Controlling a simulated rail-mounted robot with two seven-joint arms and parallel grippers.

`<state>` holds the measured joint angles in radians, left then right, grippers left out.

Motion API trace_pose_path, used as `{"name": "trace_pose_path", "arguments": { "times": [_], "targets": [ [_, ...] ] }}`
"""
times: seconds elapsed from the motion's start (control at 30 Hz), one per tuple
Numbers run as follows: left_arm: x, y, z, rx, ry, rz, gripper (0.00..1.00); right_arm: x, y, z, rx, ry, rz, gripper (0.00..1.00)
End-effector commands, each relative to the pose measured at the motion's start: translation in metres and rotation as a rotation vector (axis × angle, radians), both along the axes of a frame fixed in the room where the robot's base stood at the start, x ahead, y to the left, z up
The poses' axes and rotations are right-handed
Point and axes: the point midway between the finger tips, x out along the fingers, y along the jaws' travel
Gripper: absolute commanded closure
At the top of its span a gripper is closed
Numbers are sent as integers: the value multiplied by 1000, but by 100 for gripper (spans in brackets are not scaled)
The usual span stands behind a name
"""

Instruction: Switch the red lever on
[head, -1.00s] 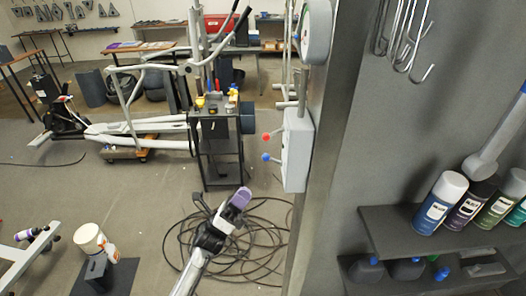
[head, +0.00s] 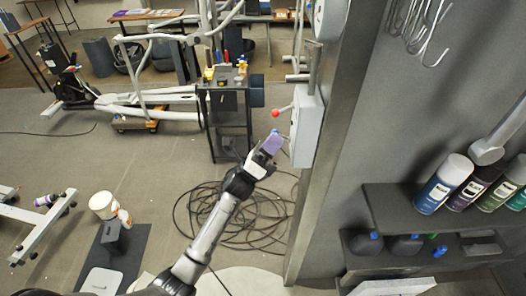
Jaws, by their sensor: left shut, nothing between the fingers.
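The red lever (head: 275,113) is a short rod with a red ball end. It sticks out to the left from a grey wall box (head: 307,130) on the side of the grey pillar. A second lever with a blue end sits just below it and is mostly hidden behind my left gripper. My left gripper (head: 272,144), with purple fingertips, is shut and empty. It shows just below the red ball, close to the box in the picture; I cannot tell whether it touches the blue lever. My right gripper is not in view.
The grey pillar (head: 330,160) and a shelf (head: 430,200) with spray cans stand to the right. A black trolley (head: 228,125) with tools stands behind the left gripper. Coiled black cable (head: 235,225) lies on the floor.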

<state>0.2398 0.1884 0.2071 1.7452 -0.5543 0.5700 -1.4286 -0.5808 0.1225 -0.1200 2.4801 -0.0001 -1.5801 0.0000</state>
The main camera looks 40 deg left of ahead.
Motion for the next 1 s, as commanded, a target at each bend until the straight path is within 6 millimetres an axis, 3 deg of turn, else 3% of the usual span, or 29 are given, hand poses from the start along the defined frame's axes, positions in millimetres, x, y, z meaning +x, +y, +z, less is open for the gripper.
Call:
{"name": "trace_pose_path", "arguments": {
  "times": [0.1, 0.3, 1.0],
  "targets": [
    [3, 7, 17, 2, 0, 1, 100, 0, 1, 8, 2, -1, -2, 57],
    [7, 14, 30, 0, 1, 0, 100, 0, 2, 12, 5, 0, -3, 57],
    [7, 18, 38, 24, 20, 1, 100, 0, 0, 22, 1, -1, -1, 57]
  ]
}}
